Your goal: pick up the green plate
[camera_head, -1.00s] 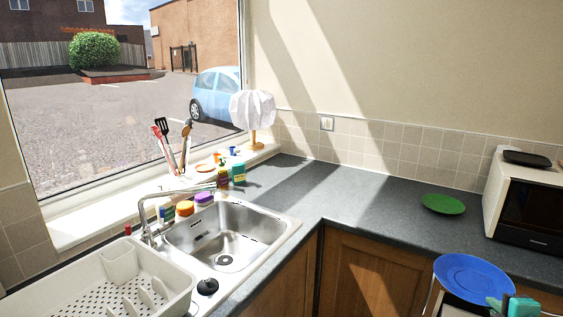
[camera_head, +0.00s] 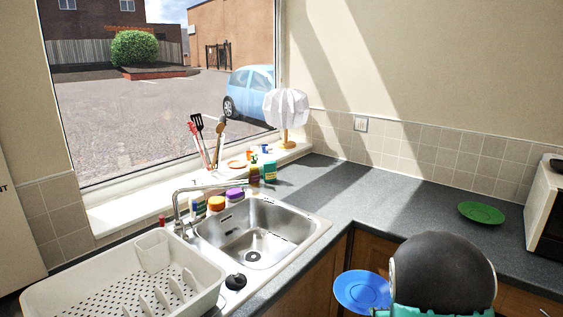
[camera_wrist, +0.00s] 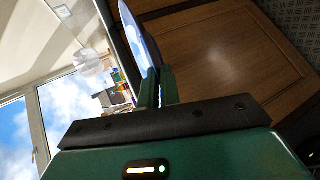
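The green plate (camera_head: 481,212) lies flat on the dark grey counter in the head view, left of the microwave. My gripper (camera_wrist: 158,75) shows in the wrist view with its two green fingers close together. They are shut on the rim of a blue plate (camera_wrist: 135,38), seen nearly edge-on there. The blue plate (camera_head: 362,291) also shows in the head view, in front of the cabinet doors and below the counter edge. It is well apart from the green plate. My arm's dark round link hides the gripper fingers in the head view.
A metal sink (camera_head: 256,235) and a white dish rack (camera_head: 60,296) are at the left. A microwave (camera_head: 545,205) stands at the right edge. A lamp (camera_head: 286,108), utensils and bottles stand along the window. The counter around the green plate is clear.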

